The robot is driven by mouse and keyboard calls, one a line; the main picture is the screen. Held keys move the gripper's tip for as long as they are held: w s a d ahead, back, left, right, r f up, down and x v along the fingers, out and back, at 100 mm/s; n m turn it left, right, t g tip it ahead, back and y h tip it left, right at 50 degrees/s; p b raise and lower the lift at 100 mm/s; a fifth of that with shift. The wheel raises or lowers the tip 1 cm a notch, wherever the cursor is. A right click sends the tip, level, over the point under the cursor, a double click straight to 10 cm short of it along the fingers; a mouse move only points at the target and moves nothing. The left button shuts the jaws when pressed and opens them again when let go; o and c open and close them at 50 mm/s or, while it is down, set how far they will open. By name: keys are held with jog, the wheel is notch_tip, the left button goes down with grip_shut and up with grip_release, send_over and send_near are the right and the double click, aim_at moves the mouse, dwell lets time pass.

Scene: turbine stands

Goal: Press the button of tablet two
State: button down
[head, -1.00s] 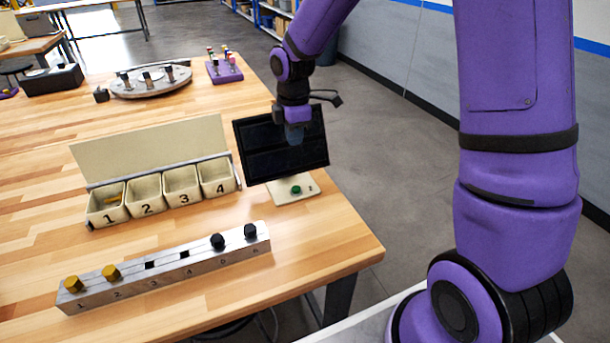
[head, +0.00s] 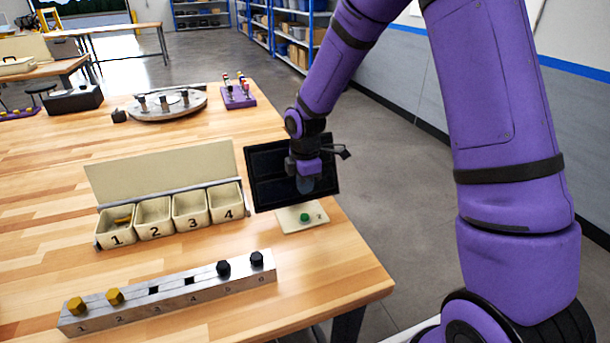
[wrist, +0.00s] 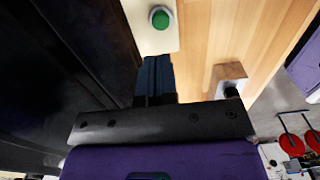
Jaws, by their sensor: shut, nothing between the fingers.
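A black tablet (head: 268,190) stands tilted at the right end of the table, its screen dark. Its cream base (head: 287,222) has a round green button (head: 304,217) with a small mark beside it that looks like a 2. In the wrist view, the green button (wrist: 160,18) sits on the cream plate (wrist: 152,42) beyond my fingertips. My gripper (head: 305,186) is shut and empty, in front of the screen and above the button. The shut fingers (wrist: 154,68) point toward the button, with a visible gap in the head view.
Cream bins numbered 1 to 4 (head: 168,234) with a raised back panel stand left of the tablet. A metal rail (head: 185,292) with yellow and black knobs lies in front. A purple stand (head: 237,98) and a grey oval fixture (head: 168,112) are farther back. The table edge is close on the right.

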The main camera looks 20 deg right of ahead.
aim_at(305, 216)
notch_tip(305, 216, down, 8)
jog(key=shift+f, duration=0.2)
dwell(0.4)
jog(key=shift+s+f, duration=0.25)
jog(key=shift+f, duration=0.75)
notch_tip(305, 216, up, 15)
jog(key=shift+w+f, duration=0.2)
jog(key=shift+w, duration=0.05)
dwell(0.4)
